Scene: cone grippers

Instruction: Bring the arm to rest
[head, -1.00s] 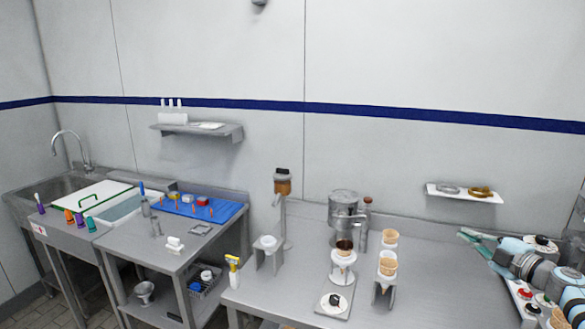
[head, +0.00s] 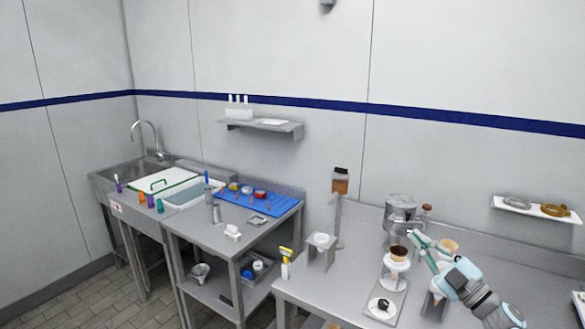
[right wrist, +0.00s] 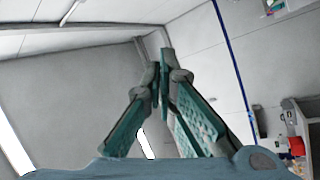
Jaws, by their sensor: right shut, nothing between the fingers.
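My right gripper (head: 418,241) is at the right of the head view, over the steel counter (head: 318,292) and in front of the cone stands. Its fingers point up and to the left. In the right wrist view its two teal fingers (right wrist: 159,75) meet at the tips with nothing between them. Behind them that view shows mostly bare wall and ceiling. My right arm (head: 462,280) comes in from the lower right and hides part of the rear cone stand. My left gripper is in neither view now.
A cone stand holds a dark-filled cone (head: 398,254) close to my right gripper. A steel machine (head: 402,212) stands behind it. A white dispenser stand (head: 321,250) and a yellow-headed tool (head: 286,262) are to the left. A sink (head: 122,173) and a blue mat (head: 232,205) lie farther left.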

